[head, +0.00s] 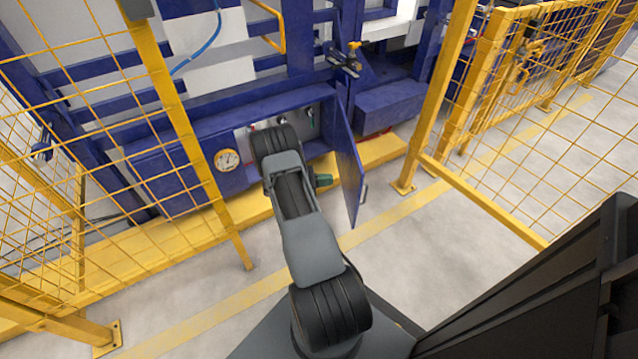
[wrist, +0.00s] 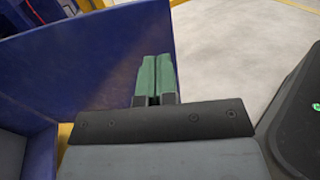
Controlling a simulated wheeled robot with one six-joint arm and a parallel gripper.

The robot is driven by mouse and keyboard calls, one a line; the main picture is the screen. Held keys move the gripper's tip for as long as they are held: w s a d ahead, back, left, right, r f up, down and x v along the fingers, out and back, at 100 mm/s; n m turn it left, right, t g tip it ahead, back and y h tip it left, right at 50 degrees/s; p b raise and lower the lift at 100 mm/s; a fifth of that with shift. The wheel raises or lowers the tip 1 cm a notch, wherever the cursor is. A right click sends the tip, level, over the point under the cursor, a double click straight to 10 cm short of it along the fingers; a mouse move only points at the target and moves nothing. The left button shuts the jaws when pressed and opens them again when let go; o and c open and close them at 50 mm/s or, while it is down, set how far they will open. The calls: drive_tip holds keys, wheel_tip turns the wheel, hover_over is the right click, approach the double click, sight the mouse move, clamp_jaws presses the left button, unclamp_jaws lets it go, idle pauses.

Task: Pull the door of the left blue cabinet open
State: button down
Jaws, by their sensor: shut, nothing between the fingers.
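The left blue cabinet (head: 180,154) stands beyond the yellow fence post in the head view. Its door (head: 349,165) is swung out from the right side of the opening, standing roughly square to the cabinet front, with a small handle (head: 363,191) on its outer face. My gripper (head: 324,180) is beside the inner face of the door, on the cabinet-opening side. In the wrist view its green fingers (wrist: 157,78) are shut together and empty, in front of the blue door panel (wrist: 95,62). I cannot tell if they touch it. My arm hides part of the opening.
Inside the opening is a light panel (head: 303,122) with small fittings. A round gauge (head: 227,160) is on the cabinet front. Yellow fence posts (head: 187,130) stand left and right (head: 428,100) of my arm. A low yellow base (head: 385,150) runs along the cabinet. Floor right of the door is clear.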

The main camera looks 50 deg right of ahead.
sight(359, 177)
drive_tip(key=b+x, duration=0.2)
drive_tip(key=x, duration=0.6)
drive_tip(key=shift+s+d, duration=0.25)
drive_tip(key=shift+s, duration=0.05)
